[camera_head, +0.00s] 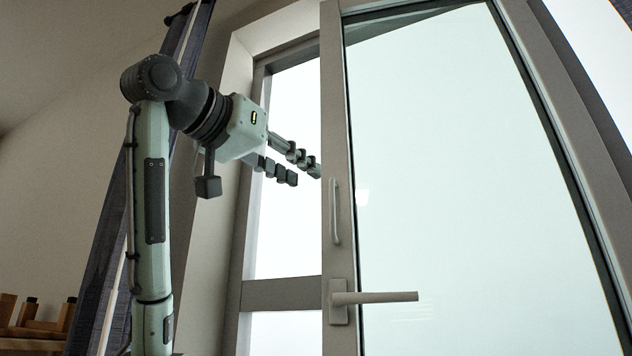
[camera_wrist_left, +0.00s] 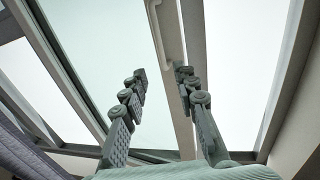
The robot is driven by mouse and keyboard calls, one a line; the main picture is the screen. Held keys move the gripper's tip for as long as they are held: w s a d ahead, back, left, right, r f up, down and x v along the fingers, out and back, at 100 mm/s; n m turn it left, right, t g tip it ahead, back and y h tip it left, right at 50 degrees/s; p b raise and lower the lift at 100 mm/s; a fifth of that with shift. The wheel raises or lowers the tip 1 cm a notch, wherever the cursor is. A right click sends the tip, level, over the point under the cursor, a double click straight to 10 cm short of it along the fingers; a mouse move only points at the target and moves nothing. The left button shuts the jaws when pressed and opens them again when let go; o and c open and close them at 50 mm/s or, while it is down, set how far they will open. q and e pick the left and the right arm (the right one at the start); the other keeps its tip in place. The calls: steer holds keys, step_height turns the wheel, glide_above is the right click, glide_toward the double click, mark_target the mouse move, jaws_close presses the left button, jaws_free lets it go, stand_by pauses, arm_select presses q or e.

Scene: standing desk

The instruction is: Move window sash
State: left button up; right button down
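The window sash (camera_head: 338,110) stands swung open, with a grey frame around a pale pane. A lever handle (camera_head: 372,298) sticks out to the right from its left stile, and a slim pull handle (camera_head: 335,211) sits higher on that stile. My left gripper (camera_head: 305,174) is left of the stile, fingers apart and pointing at its edge. In the left wrist view the sash stile (camera_wrist_left: 170,50) runs between and beyond the open fingers of the gripper (camera_wrist_left: 161,73). Contact cannot be told. My right gripper is not in view.
The fixed window frame (camera_head: 240,225) stands behind the left gripper, with an opening between it and the sash. A dark curtain (camera_head: 100,260) hangs at the left, close to my left arm. Wooden items (camera_head: 35,328) are at the lower left.

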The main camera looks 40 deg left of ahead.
arm_select(q)
steer(key=s, duration=0.3)
steer(key=shift+d, duration=0.1)
